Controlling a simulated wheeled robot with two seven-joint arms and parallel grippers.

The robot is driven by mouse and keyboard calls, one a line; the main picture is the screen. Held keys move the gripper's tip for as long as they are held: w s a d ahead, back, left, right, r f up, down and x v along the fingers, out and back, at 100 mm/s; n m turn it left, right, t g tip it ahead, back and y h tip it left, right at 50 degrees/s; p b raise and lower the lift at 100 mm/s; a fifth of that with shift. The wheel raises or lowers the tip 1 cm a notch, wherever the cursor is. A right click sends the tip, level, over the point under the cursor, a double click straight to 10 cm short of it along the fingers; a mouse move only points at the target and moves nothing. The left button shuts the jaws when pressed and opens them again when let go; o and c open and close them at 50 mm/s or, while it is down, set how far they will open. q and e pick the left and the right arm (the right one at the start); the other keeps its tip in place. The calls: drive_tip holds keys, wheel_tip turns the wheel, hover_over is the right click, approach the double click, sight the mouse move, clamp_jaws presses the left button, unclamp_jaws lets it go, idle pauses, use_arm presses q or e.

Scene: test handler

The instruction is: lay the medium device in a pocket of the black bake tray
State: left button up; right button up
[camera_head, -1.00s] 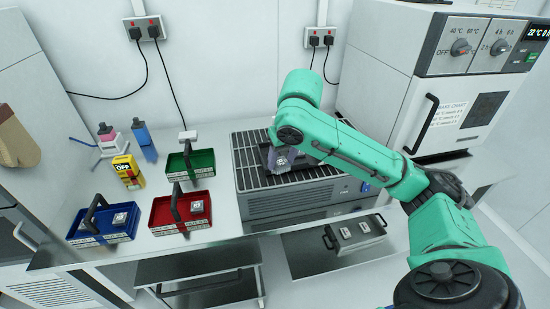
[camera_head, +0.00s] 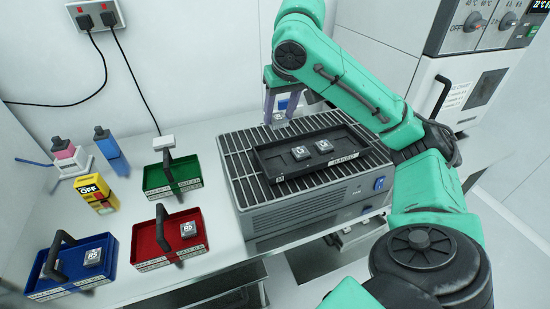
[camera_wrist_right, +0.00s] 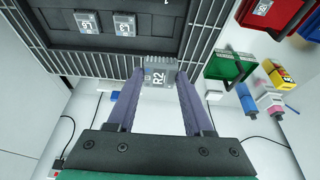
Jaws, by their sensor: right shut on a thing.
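The black bake tray (camera_head: 273,165) lies on the slatted top of a grey unit. Two small grey square devices, one left (camera_head: 299,153) and one right (camera_head: 323,146), sit in it. They also show in the right wrist view. My right gripper (camera_head: 281,121) is beyond the tray's back edge in the head view. In the right wrist view my right gripper (camera_wrist_right: 160,78) is shut on a grey device (camera_wrist_right: 158,74) marked R2, held between its fingertips. The held device is not clear in the head view. My left gripper is not in view.
To the left stand a green bin (camera_head: 187,185), a red bin (camera_head: 150,264) and a blue bin (camera_head: 40,292). The red and blue bins each hold a device. A yellow box (camera_head: 96,194) and bottles stand behind. An oven-like cabinet (camera_head: 465,80) is at the right.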

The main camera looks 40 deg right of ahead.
drive_tip(key=b, duration=0.2)
approach(275, 163)
drive_tip(key=b+x, duration=0.1)
drive_tip(key=x, duration=0.4)
drive_tip(key=shift+w+d+f+b, duration=0.15)
drive_tip(key=shift+f+b, duration=0.1)
drive_tip(key=shift+b, duration=0.15)
drive_tip(key=shift+f, duration=0.25)
drive_tip(key=o, duration=1)
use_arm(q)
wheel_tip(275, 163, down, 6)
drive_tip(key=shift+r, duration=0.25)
